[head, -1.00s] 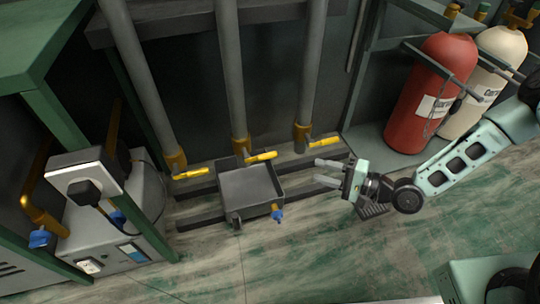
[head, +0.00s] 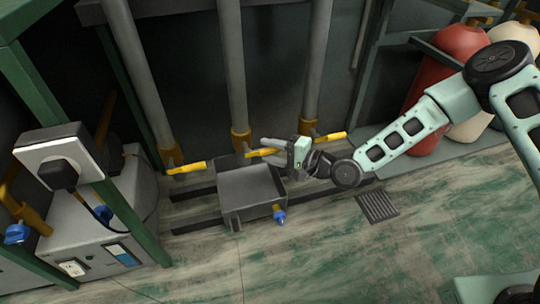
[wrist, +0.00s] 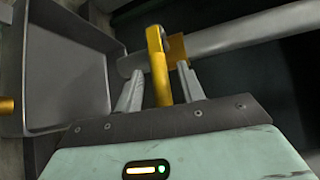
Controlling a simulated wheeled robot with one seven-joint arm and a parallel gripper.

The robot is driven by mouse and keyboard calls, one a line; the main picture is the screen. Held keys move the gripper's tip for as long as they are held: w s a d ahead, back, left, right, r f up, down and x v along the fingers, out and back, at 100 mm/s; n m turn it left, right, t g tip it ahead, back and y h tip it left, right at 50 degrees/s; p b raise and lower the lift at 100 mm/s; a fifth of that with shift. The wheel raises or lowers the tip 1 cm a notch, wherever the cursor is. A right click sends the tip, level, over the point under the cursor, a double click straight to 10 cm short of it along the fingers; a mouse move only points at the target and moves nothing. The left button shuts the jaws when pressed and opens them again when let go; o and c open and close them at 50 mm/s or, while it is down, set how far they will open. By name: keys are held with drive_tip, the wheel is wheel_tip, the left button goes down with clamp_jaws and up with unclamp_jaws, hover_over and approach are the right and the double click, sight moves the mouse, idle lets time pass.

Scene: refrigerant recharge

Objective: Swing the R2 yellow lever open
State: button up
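Three yellow levers sit on the grey pipes: a left one (head: 188,167), a middle one (head: 250,154) and a right one (head: 330,138). No R2 label is readable. My gripper (head: 266,150) is at the middle lever, coming from the right. In the wrist view the yellow lever (wrist: 158,62) stands between my two fingers (wrist: 160,88), with a visible gap on each side. The fingers are apart and do not appear to grip it. Part of the middle lever is hidden by my gripper in the head view.
A grey open-topped box (head: 252,186) with a blue-handled valve (head: 279,215) stands just below the middle lever. A grey machine (head: 100,230) in a green frame is at the left. A red cylinder (head: 446,52) and a cream one are at the right. The floor in front is clear.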

drive_tip(key=shift+w+a, duration=0.1)
drive_tip(key=shift+a, duration=0.15)
clamp_jaws()
drive_tip(key=shift+r+p, duration=0.2)
drive_tip(key=shift+p, duration=0.25)
